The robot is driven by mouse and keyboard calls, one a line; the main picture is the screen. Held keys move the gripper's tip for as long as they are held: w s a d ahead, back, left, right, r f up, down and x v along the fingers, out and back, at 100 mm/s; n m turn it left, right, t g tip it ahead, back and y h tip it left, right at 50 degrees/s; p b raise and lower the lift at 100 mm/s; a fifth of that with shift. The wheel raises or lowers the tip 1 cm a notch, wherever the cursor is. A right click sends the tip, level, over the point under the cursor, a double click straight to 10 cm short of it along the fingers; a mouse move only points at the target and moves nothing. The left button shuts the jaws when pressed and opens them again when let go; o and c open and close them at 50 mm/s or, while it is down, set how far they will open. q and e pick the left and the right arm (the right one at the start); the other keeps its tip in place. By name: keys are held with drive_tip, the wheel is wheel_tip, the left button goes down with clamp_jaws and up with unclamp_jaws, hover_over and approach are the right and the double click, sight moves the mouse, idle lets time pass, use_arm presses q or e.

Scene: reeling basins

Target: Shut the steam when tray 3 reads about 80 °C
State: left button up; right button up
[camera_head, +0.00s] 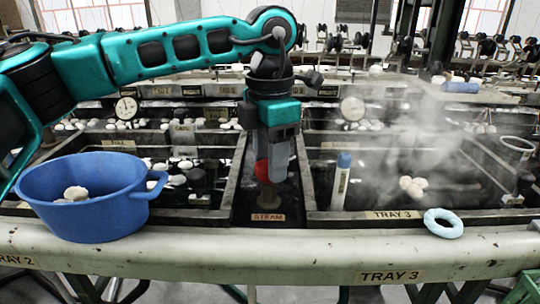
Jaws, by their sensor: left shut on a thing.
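My left gripper (268,172) reaches down from above and is shut on the red steam valve knob (262,170), which stands over the STEAM label (268,217) between two trays. The fingers hide part of the knob. Tray 3 (385,215) is the dark basin to the right, with white steam over its right side and several pale cocoons (412,186) in it. A blue-topped thermometer (341,180) stands upright in tray 3; its reading is too small to tell. A round dial (352,108) sits behind tray 3, its reading also unclear. My right gripper is out of view.
A blue pot (85,215) holding cocoons stands at the front left, over tray 2's edge. A pale blue ring (443,223) lies on the front rim at right. A green crate (524,288) shows at the bottom right corner. Another dial (126,108) stands at the back left.

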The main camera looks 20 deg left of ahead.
use_arm(q)
drive_tip(key=shift+m, duration=0.3)
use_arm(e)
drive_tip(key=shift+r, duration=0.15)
use_arm(q)
drive_tip(key=shift+r+m+p, duration=0.1)
drive_tip(key=shift+m+p, duration=0.4)
drive_tip(key=shift+m, duration=0.1)
drive_tip(key=shift+m+p, duration=0.5)
drive_tip(key=shift+m, duration=0.7)
drive_tip(key=shift+m+p, duration=0.5)
drive_tip(key=shift+m, duration=1.5)
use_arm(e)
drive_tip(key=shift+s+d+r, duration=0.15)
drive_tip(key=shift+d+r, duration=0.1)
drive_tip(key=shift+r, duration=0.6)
use_arm(q)
drive_tip(key=o, duration=1.1)
drive_tip(key=shift+c, duration=0.2)
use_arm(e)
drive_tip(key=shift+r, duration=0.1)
use_arm(q)
wheel_tip(320, 180, up, 13)
drive_tip(key=p, duration=0.2)
drive_tip(key=shift+p, duration=0.4)
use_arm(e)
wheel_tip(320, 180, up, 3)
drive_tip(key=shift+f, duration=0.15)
